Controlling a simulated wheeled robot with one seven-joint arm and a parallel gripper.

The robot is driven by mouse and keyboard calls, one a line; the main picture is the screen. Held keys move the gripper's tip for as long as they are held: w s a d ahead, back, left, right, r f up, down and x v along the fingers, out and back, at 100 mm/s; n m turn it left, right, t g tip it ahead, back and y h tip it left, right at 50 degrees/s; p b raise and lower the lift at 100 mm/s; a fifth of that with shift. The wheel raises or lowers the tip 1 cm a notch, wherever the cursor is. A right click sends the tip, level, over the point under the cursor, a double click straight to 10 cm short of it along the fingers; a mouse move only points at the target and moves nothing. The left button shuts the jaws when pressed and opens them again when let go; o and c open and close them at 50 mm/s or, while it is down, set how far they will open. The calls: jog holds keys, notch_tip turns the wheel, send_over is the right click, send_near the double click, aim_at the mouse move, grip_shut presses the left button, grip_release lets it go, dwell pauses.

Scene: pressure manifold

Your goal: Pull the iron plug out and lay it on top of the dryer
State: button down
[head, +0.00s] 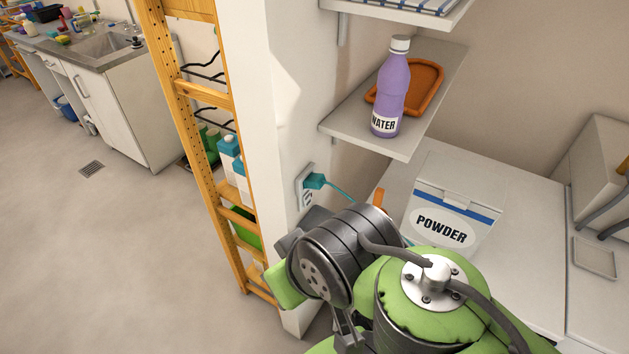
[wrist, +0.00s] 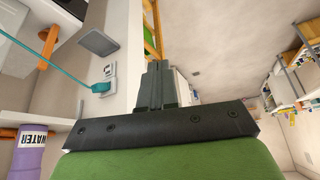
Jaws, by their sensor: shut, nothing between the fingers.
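The teal iron plug (head: 314,181) sits in the wall socket (head: 305,190) on the end of the white wall. Its teal cord runs right, toward an orange part (head: 379,199) that may be the iron's handle. In the wrist view the plug (wrist: 101,87) is in the socket, left of my gripper (wrist: 155,70). My gripper is shut and empty, its fingers together and apart from the plug. In the head view my arm hides the fingers. A white appliance top (head: 530,200), possibly the dryer, lies to the right, partly hidden by my arm.
A POWDER box (head: 452,205) stands on the white top. Above is a shelf (head: 345,130) with a purple WATER bottle (head: 393,90) and an orange tray (head: 425,85). A wooden rack (head: 185,90) stands left of the wall. The floor (head: 90,240) at left is clear.

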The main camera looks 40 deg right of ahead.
dwell(0.3)
jog(key=c, duration=1.7)
grip_release()
jog(key=o, duration=1)
jog(key=w+n, duration=0.1)
jog(key=w, duration=0.1)
jog(key=w+d+f+n+g+y+p, duration=0.1)
jog(key=w, duration=0.2)
jog(key=w+d+n+p, duration=0.1)
jog(key=w, duration=0.1)
jog(key=shift+w+f, duration=0.35)
jog(key=shift+f, duration=0.05)
jog(key=shift+o, duration=0.5)
jog(key=w+d+f+n+y+p, duration=0.1)
jog(key=w+d+f+y, duration=0.2)
jog(key=w+d, duration=0.2)
jog(key=shift+w+d+n+p, duration=0.15)
jog(key=shift+d+n+p, duration=0.15)
jog(key=shift+d, duration=0.3)
jog(key=d+f+t+p, duration=0.2)
jog(key=d+t, duration=0.6)
jog(key=d, duration=0.8)
jog(key=shift+s+d+f+y, duration=0.3)
jog(key=shift+d+f+y, duration=0.1)
jog(key=shift+f, duration=0.2)
